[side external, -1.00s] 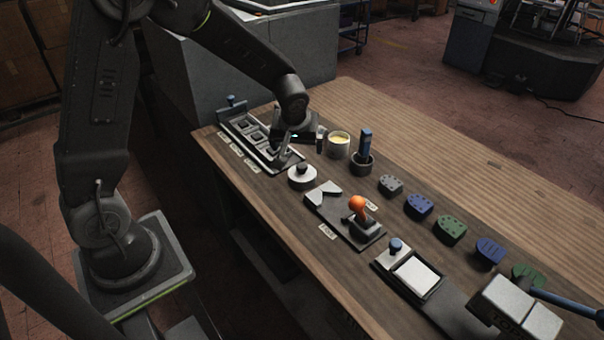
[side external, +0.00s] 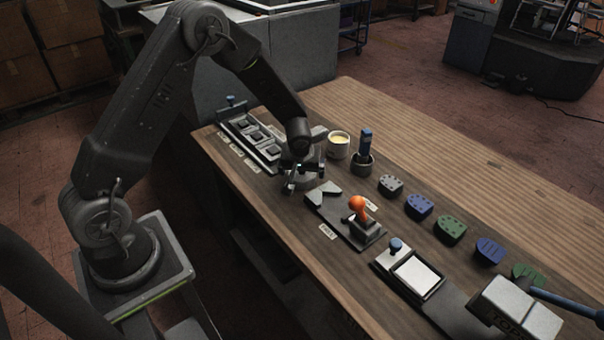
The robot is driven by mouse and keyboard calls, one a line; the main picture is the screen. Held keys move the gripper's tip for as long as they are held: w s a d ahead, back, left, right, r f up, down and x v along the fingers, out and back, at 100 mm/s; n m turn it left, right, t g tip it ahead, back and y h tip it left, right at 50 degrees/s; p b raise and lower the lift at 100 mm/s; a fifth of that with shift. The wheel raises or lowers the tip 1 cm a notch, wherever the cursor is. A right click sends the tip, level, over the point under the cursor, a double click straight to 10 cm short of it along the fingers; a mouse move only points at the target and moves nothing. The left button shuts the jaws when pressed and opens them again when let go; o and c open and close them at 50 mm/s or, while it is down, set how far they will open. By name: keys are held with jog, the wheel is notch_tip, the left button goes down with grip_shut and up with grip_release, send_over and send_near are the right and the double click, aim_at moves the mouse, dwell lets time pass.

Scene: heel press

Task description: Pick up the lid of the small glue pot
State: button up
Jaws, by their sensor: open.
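The small glue pot (side external: 339,145) stands open on the bench, a pale round pot with yellow glue in it. Its lid, a pale disc with a dark knob, lies on the bench in front of the pot. My gripper (side external: 304,178) is now over the lid and hides most of it, including the knob. The jaws are open, pointing down, with the fingers low around the lid's spot. I cannot tell whether they touch it.
A dark cup with a blue-handled tool (side external: 364,152) stands right of the pot. A dark tray of square blocks (side external: 250,137) lies left. A plate with an orange-knobbed lever (side external: 358,212) is close in front. Several heel pieces (side external: 420,206) line the right.

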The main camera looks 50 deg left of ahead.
jog(key=shift+w+a+f, duration=0.1)
jog(key=shift+f, duration=0.25)
jog(key=shift+c, duration=0.2)
jog(key=c, duration=0.5)
jog(key=shift+r, duration=0.15)
